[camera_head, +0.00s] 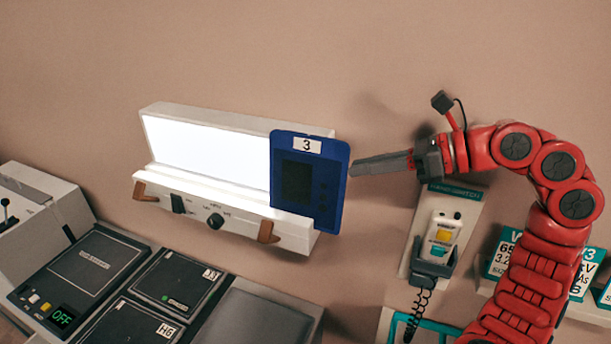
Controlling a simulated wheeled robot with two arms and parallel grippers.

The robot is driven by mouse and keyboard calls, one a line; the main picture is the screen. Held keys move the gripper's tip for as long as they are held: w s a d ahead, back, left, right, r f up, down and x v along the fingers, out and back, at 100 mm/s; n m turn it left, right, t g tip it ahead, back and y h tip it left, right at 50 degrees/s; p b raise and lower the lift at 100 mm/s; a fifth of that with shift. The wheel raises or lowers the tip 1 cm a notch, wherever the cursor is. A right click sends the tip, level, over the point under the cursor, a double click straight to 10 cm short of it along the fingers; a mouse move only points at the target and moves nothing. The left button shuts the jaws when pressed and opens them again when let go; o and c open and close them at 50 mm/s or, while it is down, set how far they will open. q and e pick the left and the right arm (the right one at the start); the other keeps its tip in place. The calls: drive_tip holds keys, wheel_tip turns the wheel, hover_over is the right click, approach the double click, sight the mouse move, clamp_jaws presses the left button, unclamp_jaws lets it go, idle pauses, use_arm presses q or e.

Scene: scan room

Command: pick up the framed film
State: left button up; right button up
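The framed film (335,180) is a blue frame with a dark film window and a white label reading 3. It leans upright on the right end of a lit white viewing box (230,123) on the wall. My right gripper (358,167) comes in from the right, its grey fingertips just beside the film's right edge. Whether they touch the edge cannot be made out. The fingers are seen side-on and overlap, so any gap between them is hidden. My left gripper is not in view.
Brown clips (268,232) and knobs sit on the viewing box's front ledge. A control console (85,265) and dark labelled plates lie below left. A hand switch (440,235) with a coiled cord hangs below my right gripper. Teal-and-white cards stand at the right. The wall above is clear.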

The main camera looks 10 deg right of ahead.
sight(318, 189)
drive_tip(key=p+x, duration=0.1)
drive_tip(key=x, duration=0.2)
drive_tip(key=shift+w+a, duration=0.15)
drive_tip(key=shift+a, duration=0.2)
drive_tip(key=shift+w+a+f+p, duration=0.2)
drive_tip(key=shift+a+p, duration=0.25)
drive_tip(key=shift+p, duration=0.1)
drive_tip(key=p+x, duration=0.2)
drive_tip(key=x, duration=0.2)
drive_tip(key=shift+a+f+p, duration=0.1)
drive_tip(key=shift+p, duration=0.3)
drive_tip(key=shift+w+f, duration=0.1)
drive_tip(key=shift+f, duration=0.05)
clamp_jaws()
